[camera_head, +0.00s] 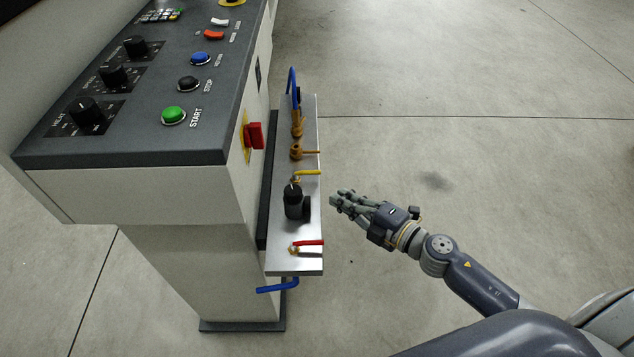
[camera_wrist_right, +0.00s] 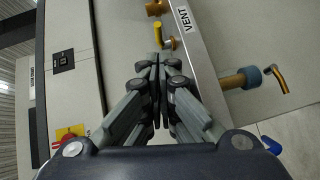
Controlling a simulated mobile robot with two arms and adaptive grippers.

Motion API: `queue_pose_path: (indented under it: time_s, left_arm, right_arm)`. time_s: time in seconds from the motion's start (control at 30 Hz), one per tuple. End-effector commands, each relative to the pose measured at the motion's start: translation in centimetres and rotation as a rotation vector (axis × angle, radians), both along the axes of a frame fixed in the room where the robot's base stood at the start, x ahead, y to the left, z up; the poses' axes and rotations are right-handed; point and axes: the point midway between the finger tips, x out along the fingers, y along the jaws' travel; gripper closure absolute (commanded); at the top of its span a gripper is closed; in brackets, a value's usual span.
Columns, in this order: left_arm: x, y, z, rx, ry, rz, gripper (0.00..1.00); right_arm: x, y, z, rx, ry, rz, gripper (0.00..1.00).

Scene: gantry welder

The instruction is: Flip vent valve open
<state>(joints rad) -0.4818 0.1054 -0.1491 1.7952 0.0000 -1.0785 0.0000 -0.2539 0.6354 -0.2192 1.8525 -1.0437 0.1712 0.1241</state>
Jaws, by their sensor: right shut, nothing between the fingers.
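The vent valve has a yellow lever (camera_head: 308,173) and sits on the metal side panel (camera_head: 284,262) of the console. In the head view the lever sticks out to the right. In the right wrist view the yellow lever (camera_wrist_right: 158,34) shows near a VENT label (camera_wrist_right: 183,18), just beyond my fingertips. My right gripper (camera_head: 336,200) is shut and empty, in front of the panel, to the right of and a little below the lever in the head view. Its fingers are together in the right wrist view (camera_wrist_right: 160,60). No contact with the lever is visible. My left gripper is not in view.
Close by on the panel are a black regulator (camera_head: 294,202), a red-handled valve (camera_head: 308,244) and a brass valve (camera_head: 303,152). A red switch (camera_head: 254,135) is on the console side. Open floor lies to the right.

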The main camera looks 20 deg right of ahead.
Motion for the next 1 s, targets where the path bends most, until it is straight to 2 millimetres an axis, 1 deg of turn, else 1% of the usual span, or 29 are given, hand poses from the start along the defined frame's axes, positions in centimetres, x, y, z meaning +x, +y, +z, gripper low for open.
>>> queue_pose_path:
  time_s: [0.03, 0.3, 0.5, 0.7, 1.0]
  left_arm:
    - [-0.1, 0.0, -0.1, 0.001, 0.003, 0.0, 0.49]
    - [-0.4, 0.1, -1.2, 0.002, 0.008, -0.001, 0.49]
    - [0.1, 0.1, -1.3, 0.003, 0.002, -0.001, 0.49]
    - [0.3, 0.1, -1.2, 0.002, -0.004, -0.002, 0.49]
    - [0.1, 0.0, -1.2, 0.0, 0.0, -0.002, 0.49]
  right_arm:
    - [0.7, 0.4, 0.1, 0.001, -0.003, 0.001, 1.0]
    - [4.5, 2.5, -0.5, 0.003, -0.003, -0.002, 1.0]
    - [6.6, 3.7, -0.9, 0.002, -0.001, -0.001, 1.0]
    - [7.3, 4.1, -1.1, 0.001, 0.0, -0.001, 1.0]
    - [7.3, 4.2, -1.1, 0.001, 0.0, -0.001, 1.0]
